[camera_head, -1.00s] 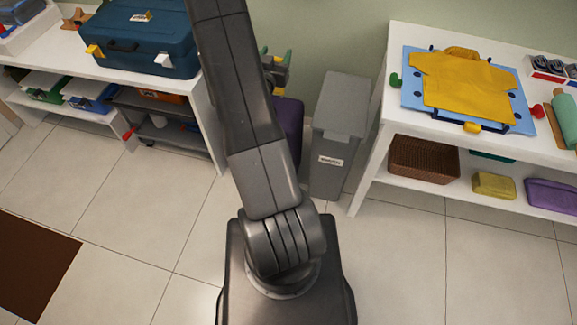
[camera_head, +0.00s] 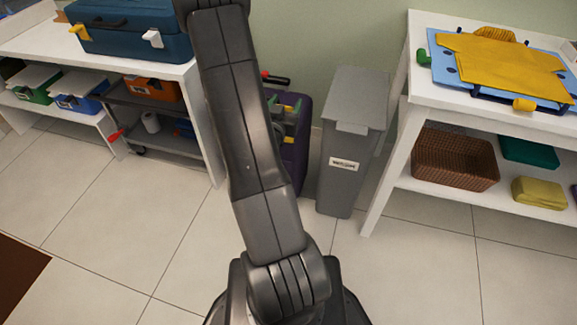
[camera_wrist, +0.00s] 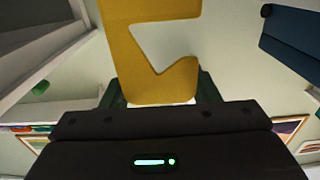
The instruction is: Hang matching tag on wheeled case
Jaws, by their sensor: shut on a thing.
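The wheeled case appears to be the purple case (camera_head: 296,158), standing on the floor against the wall, between the left bench and the grey bin. My arm hides much of it; its wheels are not visible. My gripper (camera_head: 286,112) shows partly past the arm, overlapping the case in the picture; I cannot tell whether it touches. In the wrist view my gripper (camera_wrist: 162,99) is shut on a flat yellow tag (camera_wrist: 150,88) with a notch cut in one side.
A lidded grey bin (camera_head: 350,145) stands right of the purple case. A white bench (camera_head: 30,45) with a blue case (camera_head: 130,30) is at left. A white table (camera_head: 425,90) with a folded yellow shirt (camera_head: 500,65) is at right. Floor in front is clear.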

